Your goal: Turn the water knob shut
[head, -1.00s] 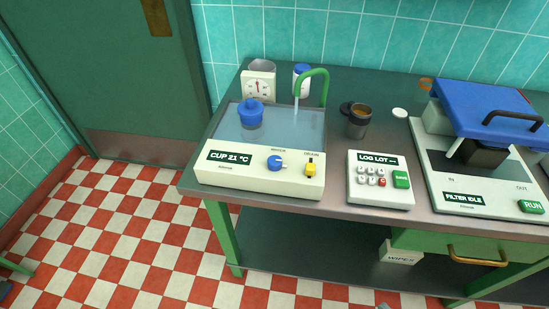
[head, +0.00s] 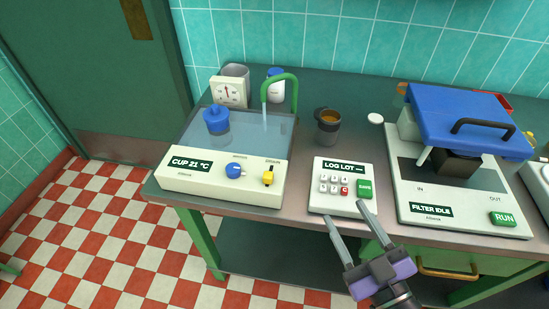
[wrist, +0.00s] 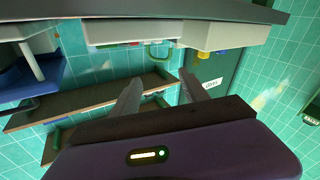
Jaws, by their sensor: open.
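The blue water knob (head: 235,171) sits on the front panel of a white water bath (head: 198,184), left of a yellow drain lever (head: 268,178). The small label above the knob is too blurred to read. A green tap (head: 281,84) curves over the bath's basin, with a pale stream below its spout. My gripper (head: 347,213) is open and empty in front of the keypad box, to the right of the knob and clearly apart from it. Its two fingers also show in the wrist view (wrist: 160,88), with nothing between them.
A blue-lidded cup (head: 216,120) stands in the basin; a dial gauge (head: 228,92) stands behind. The keypad box (head: 341,204) is right of the bath, with a dark coffee cup (head: 328,127) behind it. A filter machine (head: 459,215) with a blue lid stands farther right.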

